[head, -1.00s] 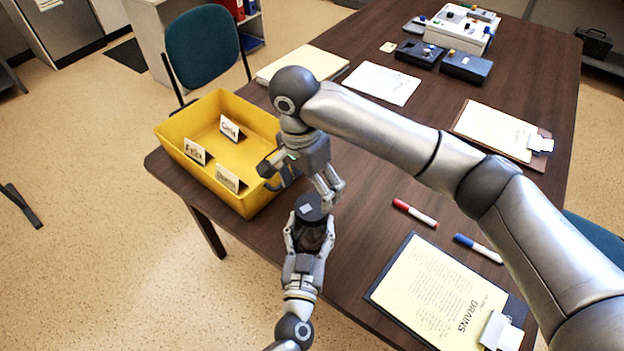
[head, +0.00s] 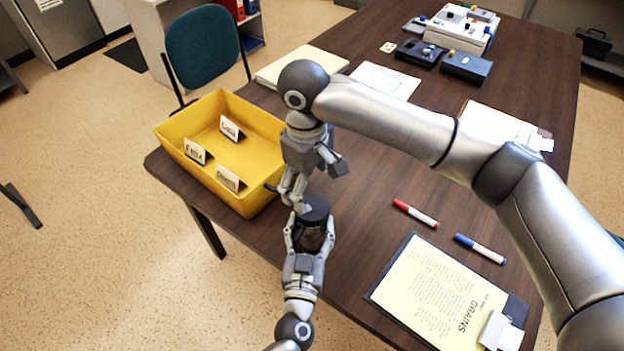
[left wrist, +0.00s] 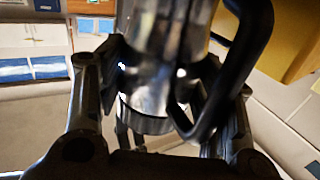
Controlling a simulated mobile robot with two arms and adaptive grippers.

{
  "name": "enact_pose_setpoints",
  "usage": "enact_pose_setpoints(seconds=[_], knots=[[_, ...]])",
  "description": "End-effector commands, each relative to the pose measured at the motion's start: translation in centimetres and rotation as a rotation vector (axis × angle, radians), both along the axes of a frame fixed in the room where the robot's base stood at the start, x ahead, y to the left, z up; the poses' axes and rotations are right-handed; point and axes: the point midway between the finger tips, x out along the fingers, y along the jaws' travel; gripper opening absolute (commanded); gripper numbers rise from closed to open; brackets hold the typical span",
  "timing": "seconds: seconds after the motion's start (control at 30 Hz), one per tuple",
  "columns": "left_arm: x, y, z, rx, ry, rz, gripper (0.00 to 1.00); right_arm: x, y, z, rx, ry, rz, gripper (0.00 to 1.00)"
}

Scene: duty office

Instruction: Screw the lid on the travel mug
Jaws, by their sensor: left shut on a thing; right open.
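The travel mug (head: 312,237) stands upright near the table's front left edge, with the dark lid (head: 314,207) at its top. In the left wrist view the mug (left wrist: 160,75) is shiny metal with a black handle (left wrist: 232,75). My left gripper (head: 309,243) is shut around the mug's body; its fingers also show in the left wrist view (left wrist: 160,90). My right gripper (head: 297,203) is open just above and left of the lid, its fingers pointing down. I cannot tell whether a finger touches the lid or how far the lid is seated.
A yellow bin (head: 188,172) with name cards stands just left of my right gripper. Two markers (head: 415,213) and a clipboard (head: 432,290) lie to the right. Papers (head: 385,80) and dark boxes (head: 466,67) are farther back. The table (head: 365,185) between is clear.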

Motion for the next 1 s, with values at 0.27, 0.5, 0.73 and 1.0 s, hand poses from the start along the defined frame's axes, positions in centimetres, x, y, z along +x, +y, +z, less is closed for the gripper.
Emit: enact_pose_setpoints(seconds=[0.27, 0.5, 0.73, 1.0], knots=[[0.0, 0.0, 0.01, 0.0, 0.0, 0.0, 0.0, -0.02, -0.11, 0.35, 0.015, 0.014, 0.444, 0.83], [0.0, 0.0, 0.01, 0.0, 0.0, 0.0, 0.0, -0.15, -0.17, 0.57, 0.027, 0.024, 0.828, 0.83], [0.01, 0.0, 0.02, 0.0, 0.0, 0.0, 0.0, -0.23, -0.19, 0.76, 0.036, 0.027, 1.113, 0.83], [0.01, 0.0, 0.02, 0.0, 0.0, 0.0, 0.0, -0.28, -0.2, 0.81, 0.039, 0.028, 1.235, 0.83]])
